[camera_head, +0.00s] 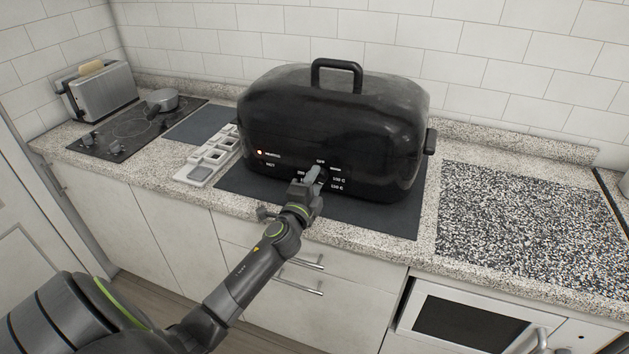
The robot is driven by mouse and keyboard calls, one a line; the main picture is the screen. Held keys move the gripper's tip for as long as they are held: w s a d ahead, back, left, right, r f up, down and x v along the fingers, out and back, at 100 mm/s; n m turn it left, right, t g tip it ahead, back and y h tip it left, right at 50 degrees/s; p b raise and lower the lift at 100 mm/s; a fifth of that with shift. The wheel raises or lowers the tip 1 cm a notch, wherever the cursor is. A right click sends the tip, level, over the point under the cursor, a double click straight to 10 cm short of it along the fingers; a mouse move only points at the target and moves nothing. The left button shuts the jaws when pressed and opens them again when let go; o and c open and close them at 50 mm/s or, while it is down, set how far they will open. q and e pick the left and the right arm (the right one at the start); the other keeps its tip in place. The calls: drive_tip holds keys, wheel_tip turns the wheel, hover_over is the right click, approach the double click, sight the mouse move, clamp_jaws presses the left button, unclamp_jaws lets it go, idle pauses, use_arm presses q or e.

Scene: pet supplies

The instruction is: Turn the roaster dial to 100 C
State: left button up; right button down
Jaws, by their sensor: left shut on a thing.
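The roaster (375,125) is a large black oven with a dark lid and a top handle, standing on a dark mat on the counter. Its front shows white temperature markings and a lit orange lamp (260,153) at the left. My left gripper (312,176) is at the roaster's front, among the dial markings, shut on the dial. The gripper hides the dial itself, so I cannot read its setting. My right gripper is not in view.
A dark mat (385,218) lies under the roaster. A white compartment tray (196,174) is left of it. A toaster (100,92) and a cooktop with a small pan (161,99) are at the far left. A speckled board (530,225) lies at right.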

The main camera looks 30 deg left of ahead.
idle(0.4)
use_arm(q)
drive_tip(key=o, duration=1)
drive_tip(key=b+v, duration=0.2)
drive_tip(key=v, duration=1.5)
drive_tip(key=shift+s, duration=0.25)
